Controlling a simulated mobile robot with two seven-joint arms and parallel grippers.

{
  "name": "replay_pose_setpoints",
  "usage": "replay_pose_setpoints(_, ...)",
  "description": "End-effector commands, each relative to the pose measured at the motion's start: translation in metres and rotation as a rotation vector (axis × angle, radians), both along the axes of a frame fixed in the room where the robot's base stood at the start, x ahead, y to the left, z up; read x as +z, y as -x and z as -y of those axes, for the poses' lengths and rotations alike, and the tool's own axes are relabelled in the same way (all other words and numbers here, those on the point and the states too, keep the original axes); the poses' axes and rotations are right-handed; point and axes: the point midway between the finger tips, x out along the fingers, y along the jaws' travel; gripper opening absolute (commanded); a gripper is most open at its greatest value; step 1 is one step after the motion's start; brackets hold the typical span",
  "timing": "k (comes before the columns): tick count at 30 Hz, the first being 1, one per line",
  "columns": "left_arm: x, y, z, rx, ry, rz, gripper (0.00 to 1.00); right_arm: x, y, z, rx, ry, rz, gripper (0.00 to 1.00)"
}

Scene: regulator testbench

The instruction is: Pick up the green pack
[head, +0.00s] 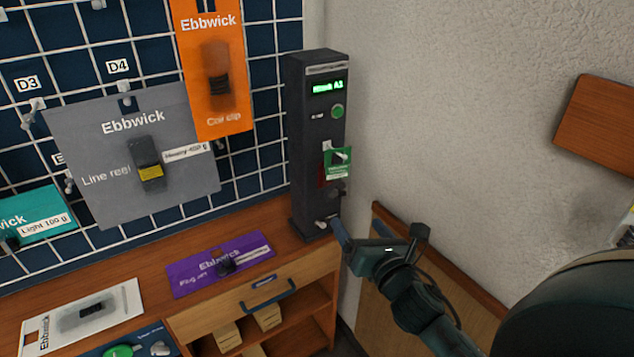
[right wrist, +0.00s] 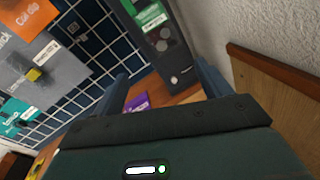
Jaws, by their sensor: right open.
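The green pack (head: 338,162) is a small green card with a dark item on it. It hangs on the front of the dark upright column unit (head: 300,140), below its lit display. It also shows at the top of the right wrist view (right wrist: 150,16), beyond my fingers. My right gripper (head: 380,238) is below and to the right of the pack, apart from it. In the right wrist view its two fingers (right wrist: 162,84) are spread with nothing between them. My left gripper is not in view.
A wire grid holds orange (head: 215,100), grey (head: 100,150) and teal packs (head: 40,218). A purple pack (head: 222,264) and a white pack (head: 75,318) lie on the wooden bench (head: 150,272). A pale wall (head: 430,100) bounds the right side. A wooden panel (head: 450,290) stands low beside my right arm.

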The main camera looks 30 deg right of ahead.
Motion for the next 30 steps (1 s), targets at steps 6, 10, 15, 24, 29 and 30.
replay_pose_setpoints(6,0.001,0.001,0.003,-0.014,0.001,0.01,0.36,0.024,-0.009,0.016,-0.022,0.295,0.024,0.8)
replay_pose_setpoints(10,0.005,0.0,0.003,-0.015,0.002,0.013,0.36,0.027,-0.024,0.019,-0.025,0.319,0.026,0.8)
replay_pose_setpoints(15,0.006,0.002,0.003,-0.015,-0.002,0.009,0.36,0.027,-0.056,0.025,-0.024,0.314,0.025,0.8)
replay_pose_setpoints(24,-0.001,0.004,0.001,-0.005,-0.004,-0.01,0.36,0.025,-0.087,0.03,-0.023,0.312,0.022,0.8)
replay_pose_setpoints(29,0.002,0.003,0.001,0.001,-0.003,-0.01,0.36,0.025,-0.105,0.034,-0.024,0.309,0.025,0.8)
replay_pose_setpoints(30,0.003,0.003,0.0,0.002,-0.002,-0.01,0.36,0.025,-0.112,0.035,-0.024,0.308,0.022,0.8)
